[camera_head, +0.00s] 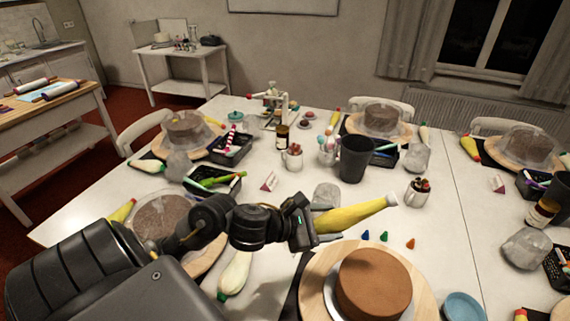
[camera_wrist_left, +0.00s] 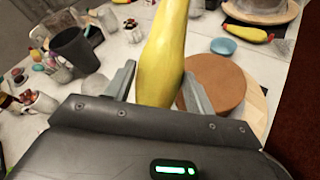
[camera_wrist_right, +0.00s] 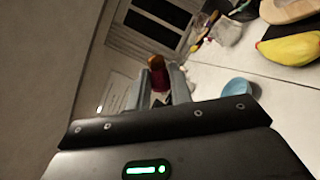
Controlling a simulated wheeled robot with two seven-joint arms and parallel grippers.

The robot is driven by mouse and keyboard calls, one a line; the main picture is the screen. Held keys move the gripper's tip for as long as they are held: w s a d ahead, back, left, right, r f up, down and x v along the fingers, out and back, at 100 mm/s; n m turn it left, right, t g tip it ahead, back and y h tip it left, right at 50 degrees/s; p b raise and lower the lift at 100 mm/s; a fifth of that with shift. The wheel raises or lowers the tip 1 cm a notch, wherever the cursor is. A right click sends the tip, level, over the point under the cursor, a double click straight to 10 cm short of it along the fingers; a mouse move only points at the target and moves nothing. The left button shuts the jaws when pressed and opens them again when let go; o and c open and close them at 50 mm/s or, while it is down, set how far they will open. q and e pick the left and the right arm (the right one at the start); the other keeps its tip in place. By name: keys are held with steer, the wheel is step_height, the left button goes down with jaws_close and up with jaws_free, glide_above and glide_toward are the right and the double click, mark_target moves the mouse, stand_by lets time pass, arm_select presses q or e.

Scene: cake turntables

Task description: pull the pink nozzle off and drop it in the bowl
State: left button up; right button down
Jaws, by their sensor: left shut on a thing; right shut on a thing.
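My left gripper (camera_head: 312,222) is shut on a yellow piping bag (camera_head: 350,215), which also shows between its fingers in the left wrist view (camera_wrist_left: 163,60). The bag lies sideways above the table, its pale tip (camera_head: 391,200) pointing right with no pink on it. My right gripper (camera_wrist_right: 162,84) is outside the head view. In its wrist view it is shut on a small dark reddish thing (camera_wrist_right: 157,70); I cannot tell for sure that this is the pink nozzle. The blue bowl (camera_head: 463,306) stands right of the cake, and below and right of the right fingertips in the right wrist view (camera_wrist_right: 237,88).
A brown cake (camera_head: 373,284) on a wooden turntable (camera_head: 318,262) stands at the front. Blue, green and orange nozzles lie behind it. A dark cup (camera_head: 355,160), a berry mug (camera_head: 418,192) and a pale piping bag (camera_head: 235,275) surround the workplace. Another yellow bag (camera_wrist_right: 290,48) lies at right.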

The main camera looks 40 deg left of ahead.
arm_select(q)
steer(key=w+a+r+n+y, duration=0.2)
steer(key=a+n+y, duration=0.1)
steer(key=a, duration=0.5)
steer(key=w+a+r+n+t+y, duration=0.1)
steer(key=w+a+r+n+y, duration=0.1)
steer(key=a, duration=0.5)
steer(key=shift+a+r+n+t+y+b, duration=0.3)
steer(key=shift+a+r+n+y, duration=0.1)
steer(key=shift+r+y, duration=0.4)
arm_select(e)
steer(key=w+a+f+n+y, duration=0.2)
steer(key=w+f, duration=0.4)
steer(key=w, duration=0.4)
steer(key=w+a+f+n+g+y, duration=0.1)
steer(key=w+f+y, duration=0.3)
steer(key=w, duration=0.6)
step_height(320, 180, down, 2)
steer(key=shift+w+a+f+n+y, duration=0.15)
steer(key=shift+a+n+y, duration=0.2)
steer(key=shift+a, duration=0.5)
step_height(320, 180, down, 6)
steer(key=b, duration=0.5)
arm_select(q)
step_height(320, 180, down, 5)
steer(key=shift+d+f, duration=0.1)
steer(key=shift+f, duration=0.05)
arm_select(e)
steer(key=shift+r, duration=0.2)
